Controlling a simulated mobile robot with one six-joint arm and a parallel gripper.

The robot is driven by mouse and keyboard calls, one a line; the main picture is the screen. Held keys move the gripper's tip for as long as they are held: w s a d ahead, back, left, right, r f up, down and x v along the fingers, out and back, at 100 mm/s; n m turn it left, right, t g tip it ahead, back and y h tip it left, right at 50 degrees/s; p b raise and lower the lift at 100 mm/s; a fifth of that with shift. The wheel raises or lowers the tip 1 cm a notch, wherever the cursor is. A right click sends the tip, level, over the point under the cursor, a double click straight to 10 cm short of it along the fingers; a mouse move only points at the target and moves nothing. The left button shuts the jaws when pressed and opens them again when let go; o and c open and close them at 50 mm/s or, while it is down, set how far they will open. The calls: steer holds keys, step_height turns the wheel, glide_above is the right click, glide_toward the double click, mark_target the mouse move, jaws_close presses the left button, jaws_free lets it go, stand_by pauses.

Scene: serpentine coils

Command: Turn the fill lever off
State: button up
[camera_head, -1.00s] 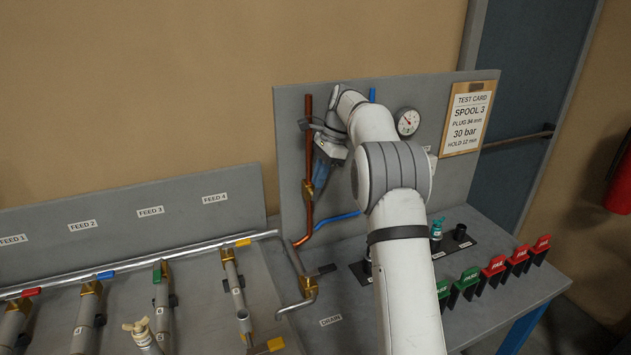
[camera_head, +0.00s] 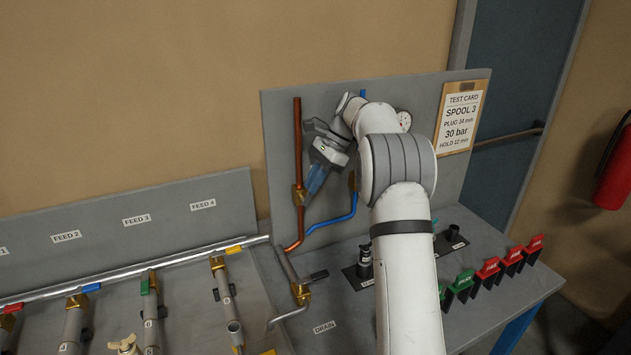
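A copper pipe (camera_head: 297,140) runs down the left of the grey upright panel, with a brass valve body (camera_head: 299,194) on it. No lever labelled fill can be made out; my gripper and arm cover part of the panel. Whether the fingers are apart is unclear.
A brass drain valve (camera_head: 301,293) with a dark lever (camera_head: 319,275) is below, near the DRAIN label (camera_head: 324,327). A gauge (camera_head: 404,120) is partly behind my arm. Red and green tags (camera_head: 487,268) stand at right. Feed spools lie on the left bench.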

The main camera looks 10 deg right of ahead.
steer(key=o, duration=0.3)
steer(key=shift+o, duration=0.2)
steer(key=v, duration=0.7)
steer(key=shift+d+r, duration=0.2)
steer(key=shift+r, duration=0.15)
steer(key=shift+c, duration=0.4)
